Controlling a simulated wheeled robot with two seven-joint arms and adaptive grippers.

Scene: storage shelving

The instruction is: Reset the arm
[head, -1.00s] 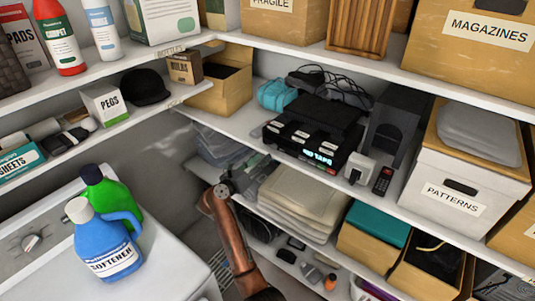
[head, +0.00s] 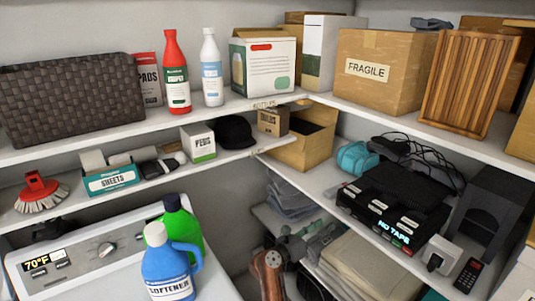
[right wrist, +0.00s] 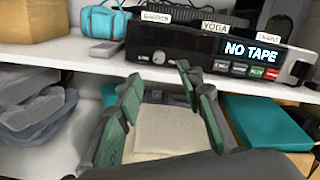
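My right arm (head: 268,272) rises from the bottom of the head view, in front of the lower corner shelves. Its gripper (head: 290,242) is small and partly lost against dark items there. In the right wrist view my right gripper (right wrist: 158,76) shows two green-padded fingers standing apart with nothing between them. Behind them are a pale folded stack (right wrist: 165,130) and the shelf edge under the black tape machine (right wrist: 210,48), whose display reads NO TAPE. The machine also shows in the head view (head: 392,215). My left gripper is not in view.
A blue softener bottle (head: 170,268) and a green bottle (head: 181,222) stand on the white appliance (head: 85,262) left of my arm. Shelves surround the corner closely.

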